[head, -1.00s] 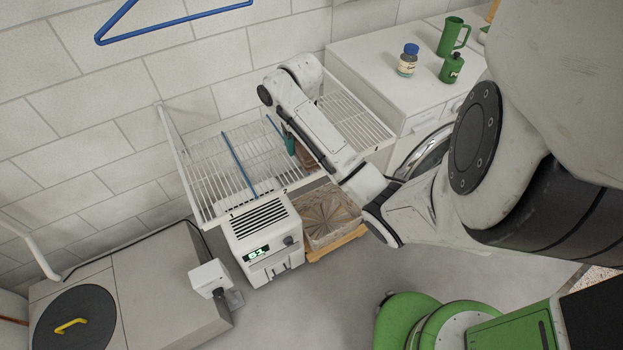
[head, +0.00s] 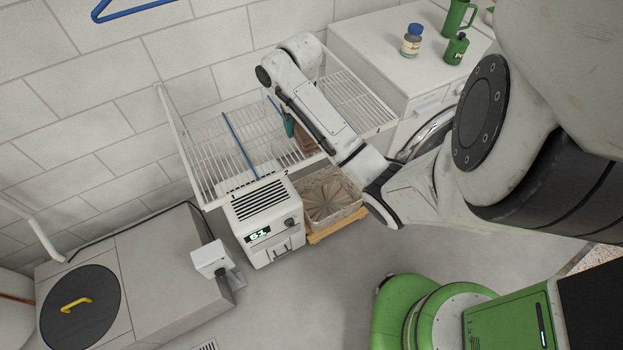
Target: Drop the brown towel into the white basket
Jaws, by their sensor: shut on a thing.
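A small brown patch, which looks like the brown towel (head: 304,141), shows at the wire rack, largely hidden behind my forearm. My gripper (head: 307,122) shows only as a dark part along the forearm's left side, close to the brown patch. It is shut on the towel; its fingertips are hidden. A pale, off-white basket (head: 357,213) with a fan-like pattern inside stands low on a wooden base, below and right of the rack. The towel shows above and left of this basket in the picture, apart from it.
A white wire rack (head: 204,172) with blue rods juts from the wall. A teal thing (head: 289,125) is beside the towel. A white appliance (head: 262,225) with a lit display stands left of the basket. A white washer (head: 375,50) carries bottles and a green mug.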

